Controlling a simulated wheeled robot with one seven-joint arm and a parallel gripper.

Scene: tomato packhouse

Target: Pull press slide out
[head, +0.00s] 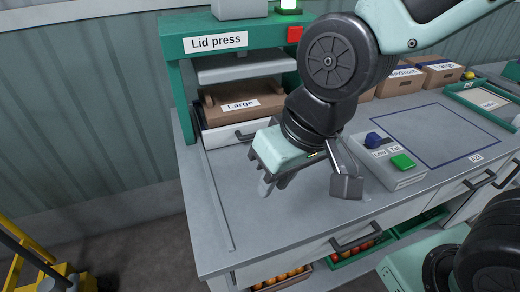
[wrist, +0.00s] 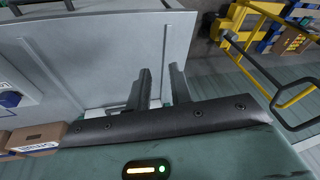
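The lid press (head: 215,42) is a green frame with a grey plate, at the back left of the bench. Its slide (head: 222,136) is a pale drawer-like front with a dark handle (head: 245,134), under the press plate. A brown carton (head: 222,112) labelled "Large" sits on it below the plate. My gripper (head: 275,186) is over the bench, in front and a little right of the handle, pointing down. Part of the slide front is hidden behind it. In the wrist view the two fingers (wrist: 160,72) stand apart with nothing between them. The handle does not show there.
A control box with a blue knob and green button (head: 403,162) stands right of my gripper. Several cartons (head: 400,80) line the back, with a green tray (head: 490,101) at far right. The bench front (head: 225,220) is clear. Yellow equipment (head: 40,262) stands at lower left.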

